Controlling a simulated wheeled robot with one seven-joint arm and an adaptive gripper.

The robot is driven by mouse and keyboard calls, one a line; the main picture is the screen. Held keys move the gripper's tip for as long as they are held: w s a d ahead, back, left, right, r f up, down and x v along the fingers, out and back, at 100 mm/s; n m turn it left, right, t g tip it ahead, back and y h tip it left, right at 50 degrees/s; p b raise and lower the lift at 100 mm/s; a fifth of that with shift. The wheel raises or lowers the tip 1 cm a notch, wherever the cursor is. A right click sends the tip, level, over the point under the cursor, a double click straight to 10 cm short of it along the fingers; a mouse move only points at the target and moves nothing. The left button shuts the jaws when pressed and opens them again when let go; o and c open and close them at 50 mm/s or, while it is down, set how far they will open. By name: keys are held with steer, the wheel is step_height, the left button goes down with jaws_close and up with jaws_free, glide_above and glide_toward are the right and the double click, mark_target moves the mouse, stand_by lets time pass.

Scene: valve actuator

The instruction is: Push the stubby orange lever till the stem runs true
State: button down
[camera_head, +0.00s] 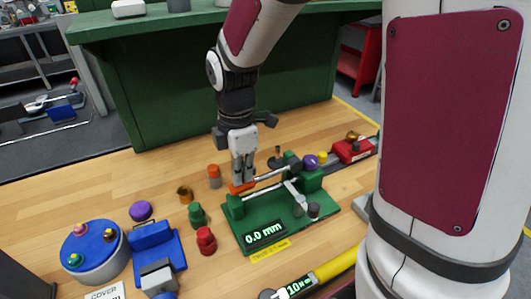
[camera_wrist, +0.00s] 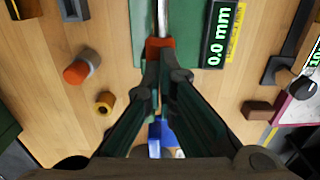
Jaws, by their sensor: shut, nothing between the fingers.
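The green fixture (camera_head: 275,222) stands on the wooden bench and carries a metal stem (camera_head: 262,190) between green blocks. Its display (camera_head: 264,236) reads 0.0 mm, also readable in the wrist view (camera_wrist: 218,38). The stubby orange lever (camera_head: 241,188) shows at the fixture's back left; its orange end also shows in the wrist view (camera_wrist: 159,46), at the end of a metal rod. My gripper (camera_head: 243,180) points down with its fingers shut and empty, right at the orange end. In the wrist view the fingertips (camera_wrist: 165,72) overlap its near edge; I cannot tell whether they touch.
An orange-and-grey cylinder (camera_head: 214,177), a brass ring (camera_head: 185,194), and green (camera_head: 197,215) and red (camera_head: 206,240) knobs stand left of the fixture. A blue vise-like block (camera_head: 155,245) is farther left. A yellow tool (camera_head: 335,265) reading 10 N lies in front.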

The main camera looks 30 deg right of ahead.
steer(key=shift+s+d+r+p, duration=0.1)
steer(key=shift+d+r+p, duration=0.1)
steer(key=shift+r+p, duration=0.35)
steer(key=shift+d+r+p, duration=0.15)
steer(key=shift+r+p, duration=0.3)
steer(key=shift+r, duration=0.05)
step_height(320, 180, up, 6)
steer(key=d+p, duration=0.1)
steer(key=p, duration=0.3)
steer(key=shift+w+d, duration=0.25)
steer(key=shift+d, duration=0.1)
steer(key=shift+r, duration=0.1)
steer(key=shift+r+p, duration=1.45)
steer(key=shift+r, duration=1.05)
